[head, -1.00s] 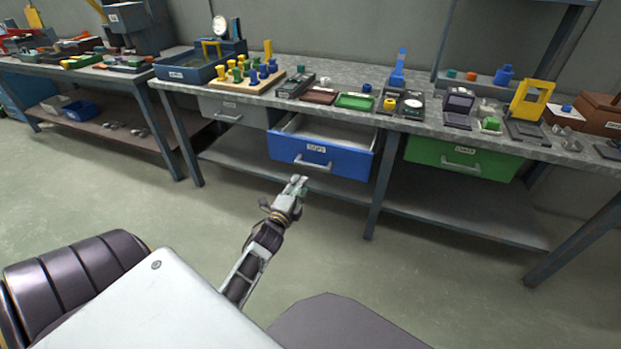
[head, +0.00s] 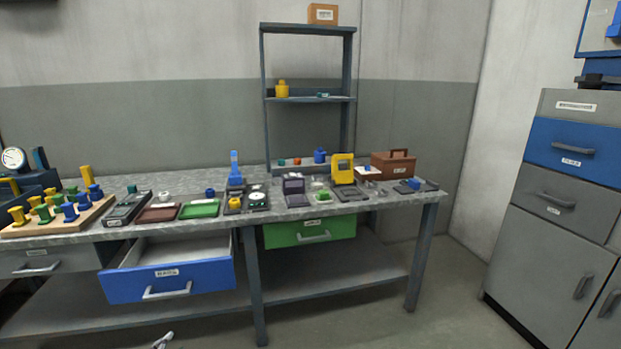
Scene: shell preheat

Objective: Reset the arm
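Only the tip of a gripper, which I take as my left (head: 163,341), shows at the bottom edge of the head view. It is below and in front of the open blue drawer (head: 168,283), apart from it. The frame cuts it off, so its opening and anything in it cannot be told. The rest of that arm is out of view. My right gripper is not in view.
A long workbench (head: 385,203) holds trays, a peg board (head: 58,222) and small devices. A green drawer (head: 310,231) looks shut. A shelf rack (head: 307,97) stands behind. Grey and blue cabinets (head: 555,205) stand right. Floor (head: 440,290) is clear between bench and cabinets.

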